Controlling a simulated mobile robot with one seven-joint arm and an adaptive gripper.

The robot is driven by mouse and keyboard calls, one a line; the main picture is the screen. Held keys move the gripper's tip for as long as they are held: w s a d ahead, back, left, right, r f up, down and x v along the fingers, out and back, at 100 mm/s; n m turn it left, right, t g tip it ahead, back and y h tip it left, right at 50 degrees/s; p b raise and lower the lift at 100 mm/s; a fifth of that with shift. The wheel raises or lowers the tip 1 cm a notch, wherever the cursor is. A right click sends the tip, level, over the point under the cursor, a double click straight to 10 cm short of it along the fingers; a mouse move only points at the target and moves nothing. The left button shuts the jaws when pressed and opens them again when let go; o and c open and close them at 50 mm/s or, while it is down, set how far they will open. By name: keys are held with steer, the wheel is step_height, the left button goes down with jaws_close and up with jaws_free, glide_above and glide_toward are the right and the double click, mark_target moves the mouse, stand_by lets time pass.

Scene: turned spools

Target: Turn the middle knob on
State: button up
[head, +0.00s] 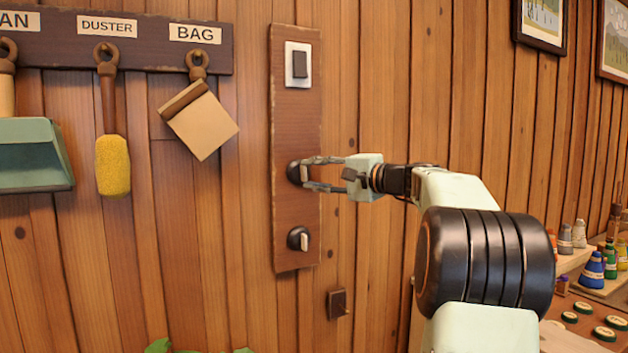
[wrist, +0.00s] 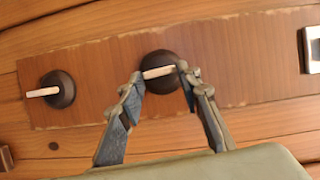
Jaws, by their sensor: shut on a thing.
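A dark wooden board (head: 295,120) is fixed upright on the wall. The middle knob (head: 293,173) is dark and round and is partly hidden by my fingers in the head view. In the wrist view the middle knob (wrist: 155,58) shows a pale grip bar lying nearly along the board's length, slightly tilted. My gripper (head: 313,173) reaches in from the right and is shut on the middle knob. In the wrist view my gripper (wrist: 160,74) has a fingertip at each end of the pale bar.
A rocker switch (head: 300,65) sits above and a lower knob (head: 298,239) with a pale bar below. A small wall plate (head: 339,304) is further down. A rack (head: 130,50) with hanging tools is at left.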

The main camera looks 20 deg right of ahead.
steer(key=shift+f+m, duration=0.1)
steer(key=shift+m, duration=0.5)
steer(key=o, duration=1.2)
steer(key=shift+c, duration=0.2)
steer(key=v, duration=1.2)
steer(key=shift+f, duration=0.25)
